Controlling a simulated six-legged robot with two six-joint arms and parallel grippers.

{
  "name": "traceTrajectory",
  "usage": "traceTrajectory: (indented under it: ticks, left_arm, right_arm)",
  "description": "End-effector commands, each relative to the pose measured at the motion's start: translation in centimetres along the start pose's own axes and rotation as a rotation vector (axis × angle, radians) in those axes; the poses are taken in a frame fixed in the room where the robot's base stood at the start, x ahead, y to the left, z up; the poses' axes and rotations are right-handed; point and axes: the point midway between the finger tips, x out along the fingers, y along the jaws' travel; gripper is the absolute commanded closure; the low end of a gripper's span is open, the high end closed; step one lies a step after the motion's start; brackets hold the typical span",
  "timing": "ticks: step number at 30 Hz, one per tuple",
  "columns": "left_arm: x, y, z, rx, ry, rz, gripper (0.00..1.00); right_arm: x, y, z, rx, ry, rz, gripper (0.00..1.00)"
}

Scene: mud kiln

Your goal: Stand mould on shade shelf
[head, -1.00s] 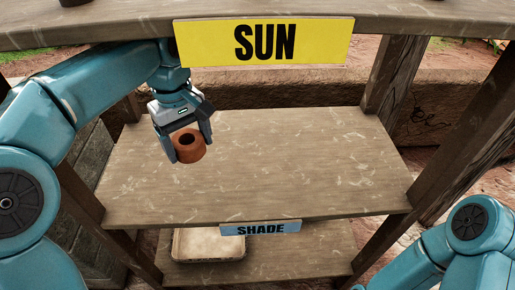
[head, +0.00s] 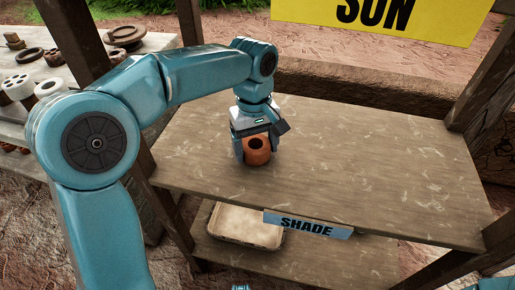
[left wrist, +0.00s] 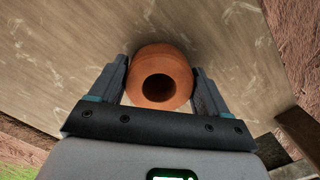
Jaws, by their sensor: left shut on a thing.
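The mould is a small orange-brown clay cylinder (head: 257,158) with a dark round hole in its top. My left gripper (head: 258,148) is shut on it, with one finger on each side. The mould is upright over the left-middle part of the shade shelf (head: 370,180), the wooden board with the blue SHADE sign (head: 307,225) on its front edge. Its base is at or very close to the board; I cannot tell if it touches. In the left wrist view the mould (left wrist: 160,62) sits between both fingers, with shelf wood behind it. My right gripper is out of view.
The yellow SUN sign (head: 375,15) hangs above at the upper right. A pale tray (head: 245,225) lies on the lower shelf. Wooden posts stand at the shelf's sides. A side bench at left holds several clay pieces (head: 125,35). The rest of the shade shelf is bare.

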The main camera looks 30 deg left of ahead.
Motion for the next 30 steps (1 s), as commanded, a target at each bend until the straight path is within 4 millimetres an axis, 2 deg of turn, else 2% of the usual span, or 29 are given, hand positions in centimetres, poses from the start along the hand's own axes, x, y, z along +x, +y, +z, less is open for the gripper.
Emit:
traceTrajectory:
  ticks: [11,12,13,19,22,30]
  left_arm:
    - [0.6,0.1,-0.2,0.000,0.000,0.000,0.68]
    - [0.5,0.1,-0.2,0.000,0.000,0.000,0.10]
    - [0.5,0.1,-0.2,0.000,0.000,-0.001,0.01]
    - [0.5,0.1,-0.2,0.000,0.000,0.000,0.00]
    - [-0.2,0.2,-0.1,0.000,0.001,0.001,0.00]
    - [-5.1,0.2,-0.1,-0.001,0.002,0.001,0.00]
  right_arm:
    - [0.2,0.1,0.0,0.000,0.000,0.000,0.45]
    - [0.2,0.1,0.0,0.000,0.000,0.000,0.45]
    - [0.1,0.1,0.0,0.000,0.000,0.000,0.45]
    - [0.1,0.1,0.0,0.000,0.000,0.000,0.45]
    - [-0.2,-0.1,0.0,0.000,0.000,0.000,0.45]
    - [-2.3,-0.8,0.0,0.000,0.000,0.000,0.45]
